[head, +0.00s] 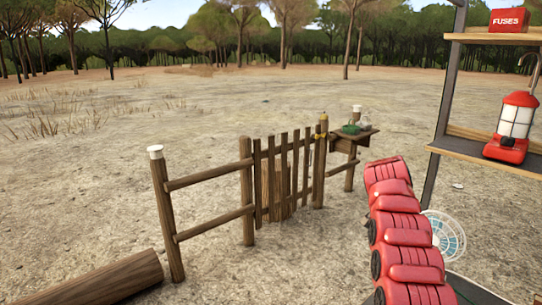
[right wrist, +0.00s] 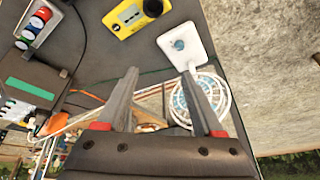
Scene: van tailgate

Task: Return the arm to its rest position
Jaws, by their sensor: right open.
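My right arm (head: 405,235), red and segmented, reaches forward at the lower right of the head view. Its gripper cannot be made out there. In the right wrist view my right gripper (right wrist: 160,73) is open, its two dark fingers apart with nothing held between them. It is over a dark surface (right wrist: 95,50) with several items on it. My left gripper is not in view.
A round white and blue fan-like object (head: 445,236) is beside my arm; it also shows near one finger (right wrist: 203,98). A yellow device (right wrist: 130,17) and white plate (right wrist: 186,46) lie ahead. A red lantern (head: 514,128) stands on a shelf (head: 480,153). A fence (head: 285,175) stands beyond.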

